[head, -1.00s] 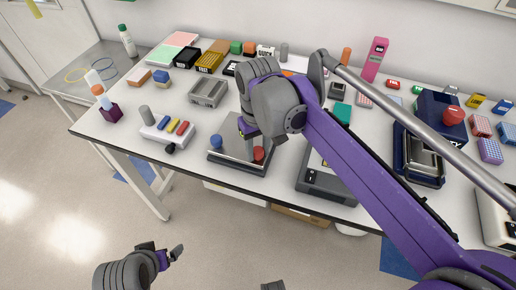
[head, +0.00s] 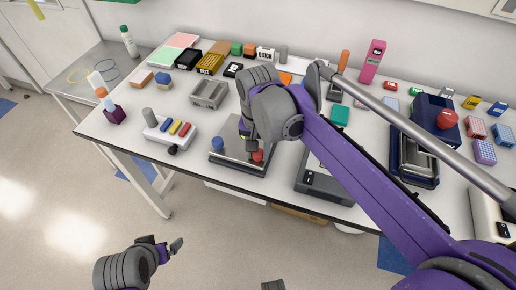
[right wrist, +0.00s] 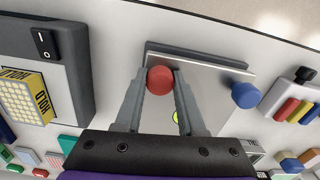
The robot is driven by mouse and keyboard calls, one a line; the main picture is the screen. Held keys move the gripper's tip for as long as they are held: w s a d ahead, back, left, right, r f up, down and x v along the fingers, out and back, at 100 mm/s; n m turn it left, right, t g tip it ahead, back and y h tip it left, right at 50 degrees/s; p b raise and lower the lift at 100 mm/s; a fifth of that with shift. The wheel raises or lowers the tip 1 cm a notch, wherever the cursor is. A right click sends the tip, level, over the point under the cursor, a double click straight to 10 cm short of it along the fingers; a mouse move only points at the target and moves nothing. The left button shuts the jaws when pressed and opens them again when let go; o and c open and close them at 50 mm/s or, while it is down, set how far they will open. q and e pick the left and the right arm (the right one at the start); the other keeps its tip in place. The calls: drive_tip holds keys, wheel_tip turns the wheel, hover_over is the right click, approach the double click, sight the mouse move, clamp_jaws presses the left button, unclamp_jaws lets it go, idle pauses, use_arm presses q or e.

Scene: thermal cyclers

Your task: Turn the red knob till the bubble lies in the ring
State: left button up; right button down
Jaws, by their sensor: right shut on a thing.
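The red knob (head: 257,155) sits at the front right of a flat metal plate device (head: 232,160), near the table's front edge. My right gripper (right wrist: 160,78) is shut on the red knob (right wrist: 160,80), one finger on each side. A blue knob (head: 217,143) stands at the plate's left; it also shows in the right wrist view (right wrist: 245,95). A yellow-green round level (right wrist: 177,116) shows between my fingers, partly covered. Its bubble and ring are too small to tell. My left gripper (head: 162,244) is open and empty, low in front of the table.
A grey device with a switch (head: 322,180) stands right of the plate. A rack with coloured blocks (head: 170,132) is to the left, a grey tray (head: 208,94) behind. A dark blue device with a red knob (head: 447,119) stands at the right.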

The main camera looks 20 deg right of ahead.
drive_tip(key=m+p, duration=0.1)
drive_tip(key=m, duration=0.3)
drive_tip(key=shift+m, duration=0.3)
drive_tip(key=shift+m+p, duration=0.3)
drive_tip(key=shift+m, duration=2)
drive_tip(key=c, duration=0.5)
unclamp_jaws()
wheel_tip(320, 180, up, 11)
drive_tip(key=shift+p, duration=0.45)
drive_tip(key=shift+f, duration=0.15)
